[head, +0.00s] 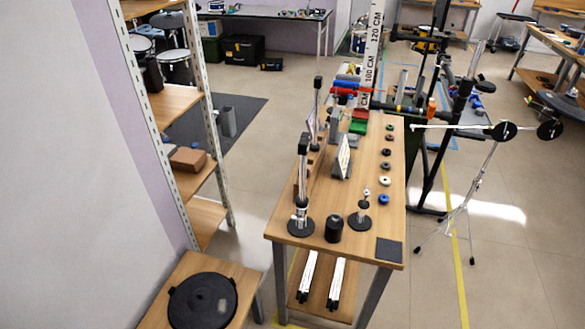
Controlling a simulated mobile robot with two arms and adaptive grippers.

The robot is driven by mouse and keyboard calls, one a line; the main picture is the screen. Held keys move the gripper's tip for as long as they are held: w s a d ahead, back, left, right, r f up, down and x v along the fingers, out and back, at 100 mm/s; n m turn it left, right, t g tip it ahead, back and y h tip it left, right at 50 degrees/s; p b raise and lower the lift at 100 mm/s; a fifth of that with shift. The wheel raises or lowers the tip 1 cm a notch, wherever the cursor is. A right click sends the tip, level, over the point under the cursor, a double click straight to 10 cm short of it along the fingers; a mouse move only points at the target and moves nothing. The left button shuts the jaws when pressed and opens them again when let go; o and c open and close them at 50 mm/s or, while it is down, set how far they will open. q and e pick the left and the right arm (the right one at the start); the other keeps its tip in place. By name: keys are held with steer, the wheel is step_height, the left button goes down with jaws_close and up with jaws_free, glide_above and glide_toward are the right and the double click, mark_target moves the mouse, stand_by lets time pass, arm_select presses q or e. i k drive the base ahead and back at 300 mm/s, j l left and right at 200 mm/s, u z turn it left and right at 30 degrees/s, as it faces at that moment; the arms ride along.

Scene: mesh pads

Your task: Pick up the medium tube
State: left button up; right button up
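I cannot tell for certain which thing is the medium tube. Several coloured tube-like pieces lie at the far end of the wooden table (305,245): a red one (345,91), a blue one (349,78) and a green piece (358,127). Their sizes are hard to judge from here. A short black cylinder (333,229) stands upright near the table's front edge. Two long white pieces (309,277) lie on the table's lower shelf. Neither of my grippers shows in the head view.
Black-based stands (301,227) rise along the table's left side. Small rings (384,199) line its right side, with a dark pad (389,250) in front. A tripod stand (471,195) is to the right. Shelving (205,120) stands left, and a low table holds a black disc (203,300).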

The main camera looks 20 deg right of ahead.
mark_target(302, 200)
steer(key=z, duration=0.7)
